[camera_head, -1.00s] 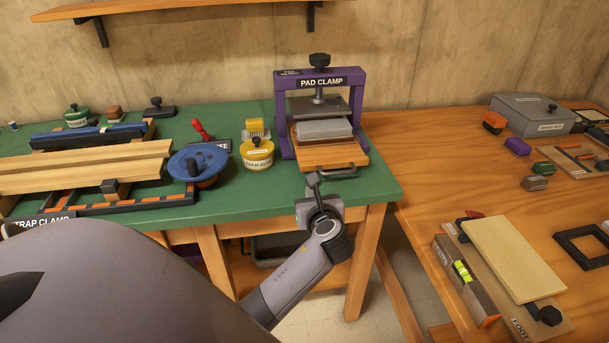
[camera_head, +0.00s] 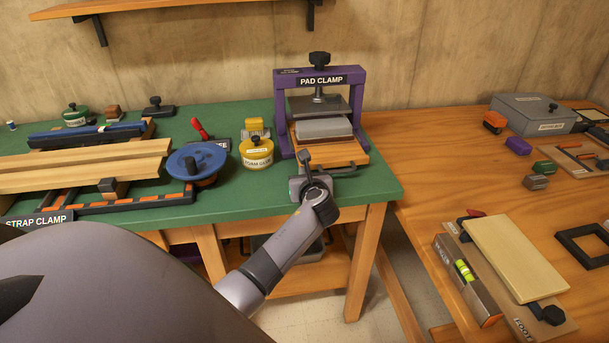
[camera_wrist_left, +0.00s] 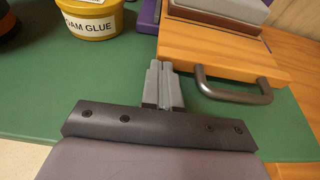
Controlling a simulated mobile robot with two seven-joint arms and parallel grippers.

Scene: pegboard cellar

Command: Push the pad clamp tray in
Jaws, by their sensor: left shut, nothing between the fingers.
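The pad clamp (camera_head: 320,100) is a purple frame with a black screw knob on top, standing on the green bench top. Its wooden tray (camera_head: 342,152) sticks out at the front and carries a grey block (camera_head: 324,128). The tray also shows in the left wrist view (camera_wrist_left: 215,48), with its dark bar handle (camera_wrist_left: 235,96) on the front edge. My left gripper (camera_head: 304,158) is shut and empty. In the left wrist view its fingertips (camera_wrist_left: 160,68) are at the tray's front edge, left of the handle; I cannot tell if they touch. My right gripper is not in view.
The strap clamp (camera_head: 110,200) with long boards lies farther left. A wooden table (camera_head: 420,170) with tools is at the right.

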